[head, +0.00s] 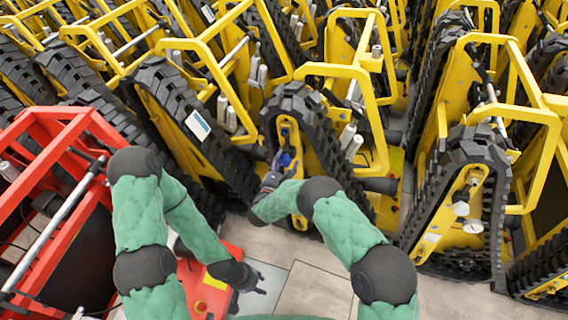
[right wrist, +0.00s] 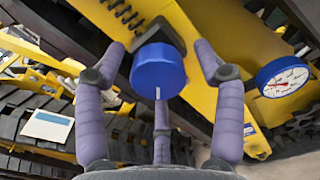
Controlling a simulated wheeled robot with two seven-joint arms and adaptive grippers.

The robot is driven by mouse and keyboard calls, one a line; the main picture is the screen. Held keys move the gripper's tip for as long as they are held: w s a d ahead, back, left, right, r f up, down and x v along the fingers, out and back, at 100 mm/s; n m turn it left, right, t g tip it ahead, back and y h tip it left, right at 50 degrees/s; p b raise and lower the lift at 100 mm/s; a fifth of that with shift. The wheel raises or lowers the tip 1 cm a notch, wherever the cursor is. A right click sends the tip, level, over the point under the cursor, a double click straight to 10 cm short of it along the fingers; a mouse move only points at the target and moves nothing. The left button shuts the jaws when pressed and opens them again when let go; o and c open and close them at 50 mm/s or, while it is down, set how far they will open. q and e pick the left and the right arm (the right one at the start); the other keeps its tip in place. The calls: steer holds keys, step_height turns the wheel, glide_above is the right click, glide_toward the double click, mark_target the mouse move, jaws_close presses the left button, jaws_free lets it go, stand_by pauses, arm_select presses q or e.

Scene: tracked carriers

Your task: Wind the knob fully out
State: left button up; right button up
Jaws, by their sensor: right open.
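The blue knob (right wrist: 158,72) has a white mark on its lower edge and sits on a dark mount on a yellow carrier. My right gripper (right wrist: 160,75) is open, with its purple fingers spread around the knob; I see no finger clearly touching it. In the head view the knob (head: 284,158) is a small blue patch at the tip of my right gripper (head: 276,172), in front of a tracked yellow carrier (head: 286,130). My left gripper (head: 250,292) hangs low over the floor, empty, its dark fingers apart.
A blue-rimmed gauge (right wrist: 283,77) sits right of the knob. Black tracks (head: 180,110) and yellow frames (head: 370,80) crowd close around. A red carrier (head: 50,170) stands at left. Bare floor (head: 315,290) shows at the bottom middle.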

steer(key=shift+c, duration=0.3)
steer(key=c, duration=1.1)
steer(key=shift+s+f, duration=0.1)
steer(key=shift+f, duration=0.05)
steer(key=shift+n, duration=0.5)
